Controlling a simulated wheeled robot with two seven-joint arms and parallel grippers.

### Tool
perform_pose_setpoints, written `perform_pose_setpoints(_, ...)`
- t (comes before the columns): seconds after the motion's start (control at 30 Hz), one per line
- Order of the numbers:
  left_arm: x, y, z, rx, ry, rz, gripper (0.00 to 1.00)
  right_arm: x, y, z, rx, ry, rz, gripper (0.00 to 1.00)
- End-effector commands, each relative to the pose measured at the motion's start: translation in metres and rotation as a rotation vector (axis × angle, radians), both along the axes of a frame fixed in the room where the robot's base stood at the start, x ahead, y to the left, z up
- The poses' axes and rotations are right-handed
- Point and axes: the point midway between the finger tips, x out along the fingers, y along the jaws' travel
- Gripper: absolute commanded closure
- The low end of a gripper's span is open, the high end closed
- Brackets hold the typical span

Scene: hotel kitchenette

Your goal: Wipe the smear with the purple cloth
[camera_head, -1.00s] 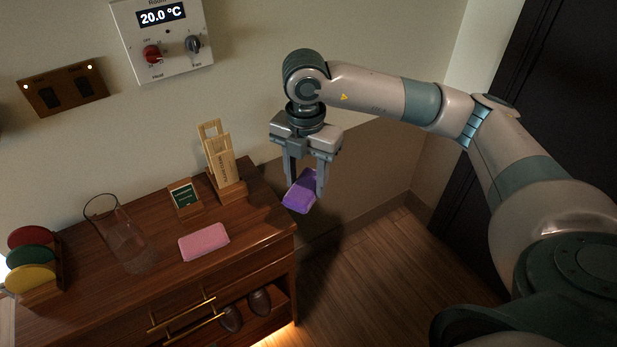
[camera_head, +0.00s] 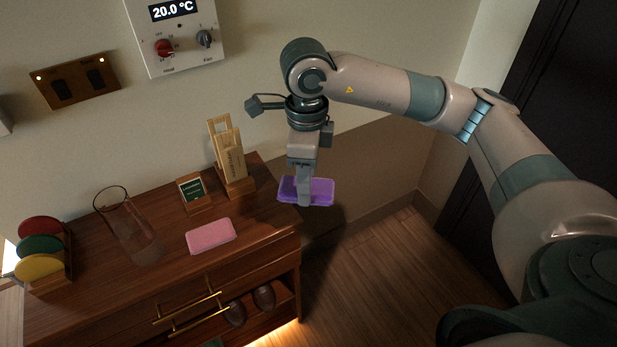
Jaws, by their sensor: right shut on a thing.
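The purple cloth (camera_head: 322,191) is a flat folded pad. My right gripper (camera_head: 303,198) is shut on it and holds it in the air by the right end of the wooden cabinet (camera_head: 175,210). One finger shows in front of the cloth; the other is hidden. A pink cloth (camera_head: 210,236) lies flat on the cabinet top. I cannot make out a clear smear on the cabinet top. My left gripper is not in view.
A clear glass (camera_head: 125,225) stands left of the pink cloth. Behind are a small green sign (camera_head: 192,189) and a wooden holder (camera_head: 231,165). Coloured discs (camera_head: 40,246) stand in a rack at the left. The wall carries a thermostat panel (camera_head: 180,50) and a switch plate (camera_head: 75,82).

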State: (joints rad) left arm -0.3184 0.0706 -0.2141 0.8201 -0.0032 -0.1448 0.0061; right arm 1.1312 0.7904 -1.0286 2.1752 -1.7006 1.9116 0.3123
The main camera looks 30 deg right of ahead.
Motion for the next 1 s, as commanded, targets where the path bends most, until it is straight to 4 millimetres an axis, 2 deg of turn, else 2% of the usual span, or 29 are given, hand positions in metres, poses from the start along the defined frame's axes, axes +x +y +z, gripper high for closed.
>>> perform_pose_setpoints(0.8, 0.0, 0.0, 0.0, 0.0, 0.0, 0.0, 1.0, -0.018, 0.019, 0.02, 0.001, -0.013, 1.604, 0.73)
perform_pose_setpoints(1.0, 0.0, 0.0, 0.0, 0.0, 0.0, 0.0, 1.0, -0.022, 0.022, 0.023, -0.001, -0.013, 1.942, 0.73)
